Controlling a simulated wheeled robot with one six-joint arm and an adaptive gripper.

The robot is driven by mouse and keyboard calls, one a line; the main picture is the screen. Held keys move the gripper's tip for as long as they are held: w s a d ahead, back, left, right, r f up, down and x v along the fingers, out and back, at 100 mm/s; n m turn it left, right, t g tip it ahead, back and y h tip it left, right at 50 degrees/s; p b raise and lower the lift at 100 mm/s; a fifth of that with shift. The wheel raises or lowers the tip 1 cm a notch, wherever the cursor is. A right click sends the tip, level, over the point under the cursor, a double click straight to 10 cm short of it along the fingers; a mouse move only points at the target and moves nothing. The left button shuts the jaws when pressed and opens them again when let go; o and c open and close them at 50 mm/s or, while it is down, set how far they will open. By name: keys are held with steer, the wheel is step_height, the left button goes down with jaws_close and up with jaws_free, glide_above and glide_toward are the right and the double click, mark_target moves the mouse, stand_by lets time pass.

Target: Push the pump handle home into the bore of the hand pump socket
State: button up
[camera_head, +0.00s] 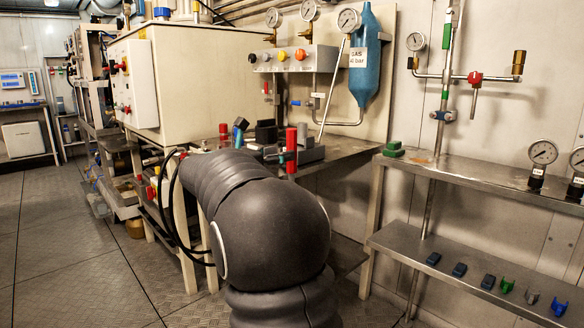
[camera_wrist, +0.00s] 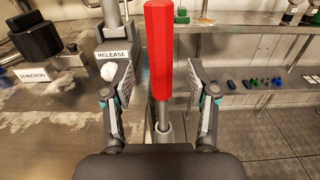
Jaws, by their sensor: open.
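The pump handle (camera_wrist: 159,50) is a red bar with a grey metal shaft below it, upright in the middle of the wrist view. Its red grip also shows in the head view (camera_head: 291,138), beyond my arm. The shaft's lower end meets the round grey mouth of the hand pump socket (camera_wrist: 163,133); how deep it sits in the bore cannot be told. My gripper (camera_wrist: 162,88) is open, with one finger on each side of the handle and visible gaps to both. The lower part of the socket is hidden behind my gripper.
A block labelled RELEASE (camera_wrist: 112,53) with a white knob stands left of the handle. Metal shelves (camera_head: 470,270) with small clips stand to the right. Gauges and a blue bottle (camera_head: 365,65) are behind.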

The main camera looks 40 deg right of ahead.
steer(key=d, duration=0.4)
steer(key=shift+w+d+f, duration=0.15)
steer(key=shift+d+f, duration=0.05)
steer(key=shift+d, duration=0.2)
jaws_close()
